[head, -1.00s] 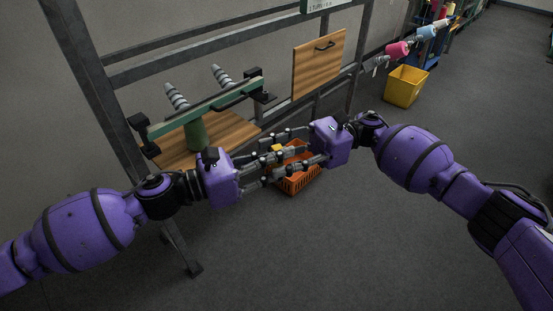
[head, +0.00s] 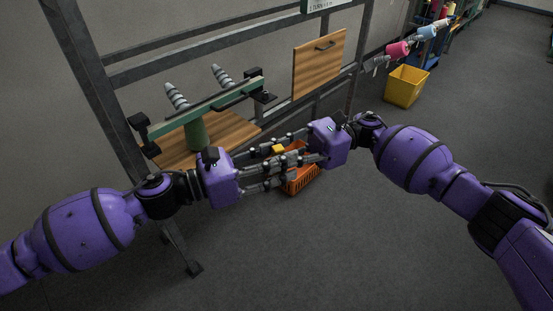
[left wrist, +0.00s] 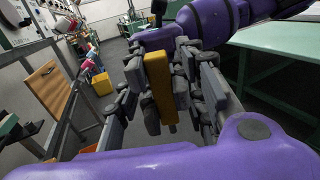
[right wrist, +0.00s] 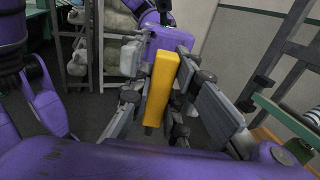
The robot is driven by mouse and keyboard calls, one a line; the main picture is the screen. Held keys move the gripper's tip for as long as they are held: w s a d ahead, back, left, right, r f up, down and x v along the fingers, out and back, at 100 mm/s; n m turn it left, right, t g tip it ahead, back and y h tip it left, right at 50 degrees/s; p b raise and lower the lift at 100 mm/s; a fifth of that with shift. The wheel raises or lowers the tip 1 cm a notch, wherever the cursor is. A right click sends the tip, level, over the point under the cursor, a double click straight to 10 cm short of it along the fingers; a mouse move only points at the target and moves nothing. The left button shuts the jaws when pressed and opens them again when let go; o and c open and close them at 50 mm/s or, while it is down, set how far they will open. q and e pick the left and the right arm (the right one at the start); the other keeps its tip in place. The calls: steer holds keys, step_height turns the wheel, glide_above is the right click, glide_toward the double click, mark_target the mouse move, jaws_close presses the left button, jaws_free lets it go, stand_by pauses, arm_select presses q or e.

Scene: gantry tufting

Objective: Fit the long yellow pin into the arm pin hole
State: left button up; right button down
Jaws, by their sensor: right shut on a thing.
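The long yellow pin (left wrist: 160,88) is held between the two hands. It also shows in the right wrist view (right wrist: 160,85), and a small part shows in the head view (head: 278,149). My right gripper (head: 272,153) is shut on the pin. My left gripper (head: 288,163) faces it with fingers spread wide on either side of the pin and the right fingers, apart from the pin. The fingers of both hands overlap in the head view. I cannot make out the arm pin hole in these views.
A green beam (head: 170,124) with two grey ribbed cones stands on the metal frame at the left, above a wooden board (head: 232,130). An orange basket (head: 300,184) is below the hands. A yellow bin (head: 405,87) stands farther back. The floor at the front is clear.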

arm_select(q)
steer(key=shift+s+a, duration=0.1)
steer(key=v, duration=1.2)
steer(key=s+a+f+m+y, duration=0.2)
steer(key=s+f+m+y, duration=0.3)
steer(key=f, duration=0.8)
steer(key=s+a+f+m+y, duration=0.2)
steer(key=s+f+m+y, duration=0.3)
steer(key=s+f+m, duration=0.4)
steer(key=s+a+f+m+y, duration=0.3)
steer(key=s+f+m+y, duration=0.2)
steer(key=f, duration=1.2)
steer(key=s+m, duration=0.3)
steer(key=m, duration=0.1)
steer(key=shift+f+m+y, duration=0.25)
steer(key=shift+m+y, duration=0.05)
steer(key=shift+m, duration=0.1)
